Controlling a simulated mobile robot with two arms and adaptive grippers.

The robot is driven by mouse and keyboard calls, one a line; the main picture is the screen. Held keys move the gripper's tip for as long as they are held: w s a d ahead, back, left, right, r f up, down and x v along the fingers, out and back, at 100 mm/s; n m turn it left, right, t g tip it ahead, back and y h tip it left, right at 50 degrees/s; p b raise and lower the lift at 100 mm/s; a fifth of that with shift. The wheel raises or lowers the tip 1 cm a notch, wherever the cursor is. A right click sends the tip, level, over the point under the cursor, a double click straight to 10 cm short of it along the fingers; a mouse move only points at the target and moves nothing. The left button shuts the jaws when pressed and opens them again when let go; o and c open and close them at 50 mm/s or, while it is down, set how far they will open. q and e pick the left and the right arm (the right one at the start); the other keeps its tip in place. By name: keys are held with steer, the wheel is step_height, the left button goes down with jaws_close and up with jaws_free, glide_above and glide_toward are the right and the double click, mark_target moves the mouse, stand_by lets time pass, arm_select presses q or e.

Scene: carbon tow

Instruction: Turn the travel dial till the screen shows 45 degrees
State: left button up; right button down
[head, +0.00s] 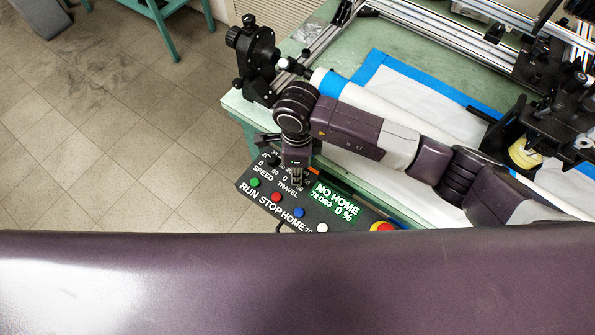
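The dark control box (345,222) stands at the green table's corner. Its green screen (336,201) reads "NO HOME", "72 DEG" and "0 %". The travel dial sits above the word TRAVEL, and the gripper hides most or all of it. The speed dial (272,160) is to its left, partly covered. My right arm comes in from the right, and my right gripper (297,181) points down at the travel dial. Its fingertips are small and dark, so I cannot tell whether they grip the dial. My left gripper is not in view.
The box has green (254,182), red (276,197), blue (299,212) and white (322,228) buttons and a red-yellow stop button (383,227). A winding rig with a white tube (385,106) lies behind. Tiled floor (110,130) is open at left.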

steer(key=m+b, duration=0.1)
steer(key=m, duration=0.3)
steer(key=shift+m+b, duration=0.4)
steer(key=shift+r, duration=0.1)
stand_by(0.3)
steer(key=c, duration=1.7)
jaws_free()
step_height(320, 180, up, 12)
steer(key=shift+s+a, duration=0.1)
